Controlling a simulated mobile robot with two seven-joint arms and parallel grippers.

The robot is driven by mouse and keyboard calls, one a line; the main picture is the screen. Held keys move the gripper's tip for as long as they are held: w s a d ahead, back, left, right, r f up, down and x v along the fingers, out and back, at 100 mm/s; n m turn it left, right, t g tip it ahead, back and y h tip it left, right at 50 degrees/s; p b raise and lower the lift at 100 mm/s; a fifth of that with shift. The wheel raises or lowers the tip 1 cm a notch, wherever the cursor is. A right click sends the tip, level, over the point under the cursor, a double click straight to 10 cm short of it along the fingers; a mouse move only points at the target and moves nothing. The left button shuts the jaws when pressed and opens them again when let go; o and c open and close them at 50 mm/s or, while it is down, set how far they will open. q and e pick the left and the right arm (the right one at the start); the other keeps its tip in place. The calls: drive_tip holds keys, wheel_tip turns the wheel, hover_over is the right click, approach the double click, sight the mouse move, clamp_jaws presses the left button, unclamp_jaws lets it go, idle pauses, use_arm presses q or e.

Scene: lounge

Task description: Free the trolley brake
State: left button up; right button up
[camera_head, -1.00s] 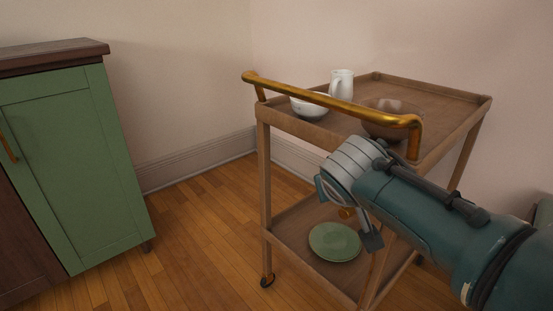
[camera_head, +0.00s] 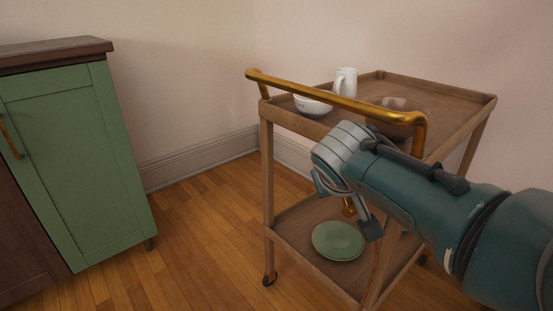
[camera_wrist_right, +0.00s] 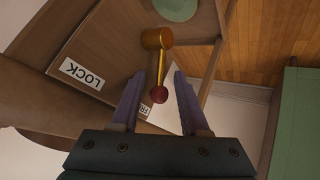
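The wooden trolley (camera_head: 268,190) with a brass push handle (camera_head: 335,98) stands right of centre. A LOCK label (camera_wrist_right: 83,73) lies left of the lever. A second label (camera_wrist_right: 147,111), starting "FR", is partly hidden by a finger. My right gripper (camera_wrist_right: 158,82) is open, its fingers on either side of the knob in the picture; I cannot tell whether they touch it. My left gripper is out of view.
A white bowl (camera_head: 312,106), a white jug (camera_head: 346,82) and a brown bowl (camera_head: 400,104) stand on the top shelf. A green plate (camera_head: 338,241) lies on the lower shelf. A green cabinet (camera_head: 82,160) stands left. Wooden floor between is clear.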

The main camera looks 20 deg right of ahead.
drive_tip(key=p+v, duration=0.7)
drive_tip(key=v, duration=0.3)
idle(0.3)
